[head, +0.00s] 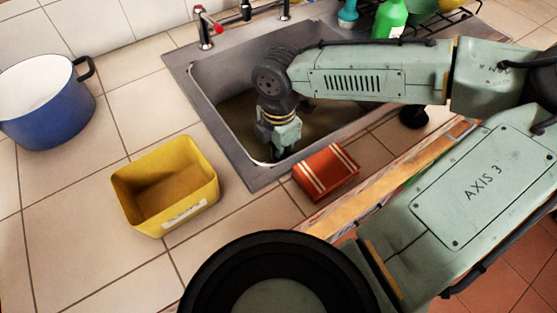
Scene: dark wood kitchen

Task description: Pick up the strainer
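My gripper (284,148) points down inside the near part of the grey metal sink (213,73). Its fingertips are small and dark here, so I cannot tell whether they are open or shut, or whether anything is between them. I cannot make out a strainer clearly. The sink's floor is dim and partly hidden behind my arm and gripper. A small black round object (413,117) sits on the counter right of the sink, partly hidden by my arm; I cannot tell what it is.
A yellow tub (167,188) and a red striped box or cloth (326,172) are on the tiled counter near the sink. A blue pot (50,118) stands at left. Taps (205,32) rise behind the sink. A green bottle (391,19) stands at the back right.

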